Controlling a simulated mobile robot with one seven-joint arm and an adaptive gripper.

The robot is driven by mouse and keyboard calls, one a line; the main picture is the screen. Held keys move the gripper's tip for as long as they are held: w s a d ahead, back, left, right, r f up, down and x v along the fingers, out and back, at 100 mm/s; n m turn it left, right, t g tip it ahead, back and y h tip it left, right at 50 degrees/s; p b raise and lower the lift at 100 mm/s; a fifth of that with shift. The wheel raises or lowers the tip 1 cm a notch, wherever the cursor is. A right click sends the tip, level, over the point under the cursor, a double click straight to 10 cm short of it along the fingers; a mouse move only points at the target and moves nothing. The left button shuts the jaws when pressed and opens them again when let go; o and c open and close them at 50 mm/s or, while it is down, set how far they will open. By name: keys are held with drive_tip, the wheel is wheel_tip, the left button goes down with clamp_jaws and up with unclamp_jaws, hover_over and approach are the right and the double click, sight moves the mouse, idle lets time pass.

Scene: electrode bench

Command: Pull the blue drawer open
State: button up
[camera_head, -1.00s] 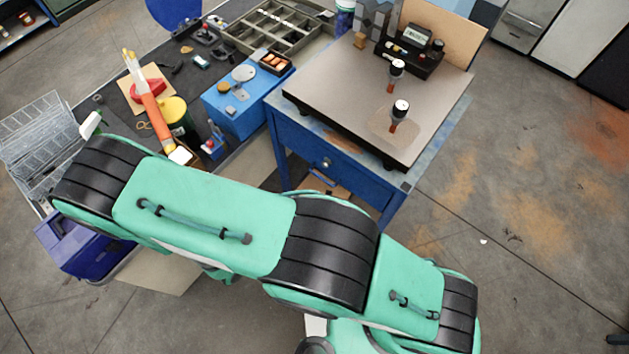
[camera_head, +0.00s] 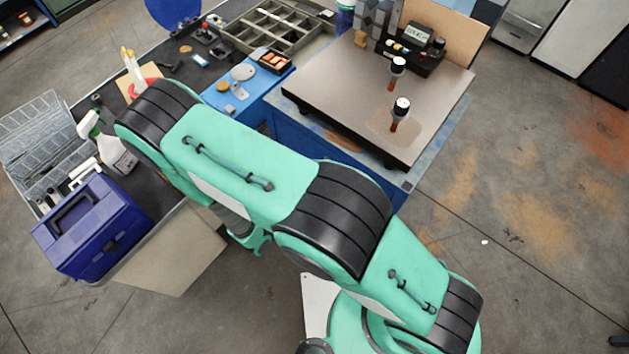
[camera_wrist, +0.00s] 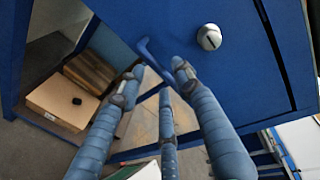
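A slim blue bar handle (camera_wrist: 146,50) stands off the front, left of the knob. My gripper (camera_wrist: 155,68) has three jointed blue-grey fingers. They are spread, with the tips at the handle's lower end, one on each side of it. I cannot tell whether any finger touches it. In the head view my arm covers the gripper, the handle and most of the drawer front.
A grey plate (camera_head: 340,95) tops the blue stand, carrying two small upright tools and a black instrument (camera_head: 410,50). A wooden block and a cardboard box (camera_wrist: 65,105) sit under the drawer. A blue toolbox (camera_head: 90,225) and spray bottle (camera_head: 110,145) stand left. Floor at right is clear.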

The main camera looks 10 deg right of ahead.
drive_tip(key=shift+w+d+f, duration=0.1)
drive_tip(key=shift+w+d, duration=0.25)
drive_tip(key=shift+d, duration=0.05)
clamp_jaws()
drive_tip(key=shift+s+a, duration=0.1)
drive_tip(key=f+p+v, duration=0.1)
drive_tip(key=f+v, duration=0.1)
drive_tip(key=v, duration=0.9)
drive_tip(key=f+p+v, duration=0.2)
drive_tip(key=f+v, duration=0.1)
drive_tip(key=v, duration=0.9)
drive_tip(key=shift+s+a, duration=0.45)
drive_tip(key=shift+s, duration=0.05)
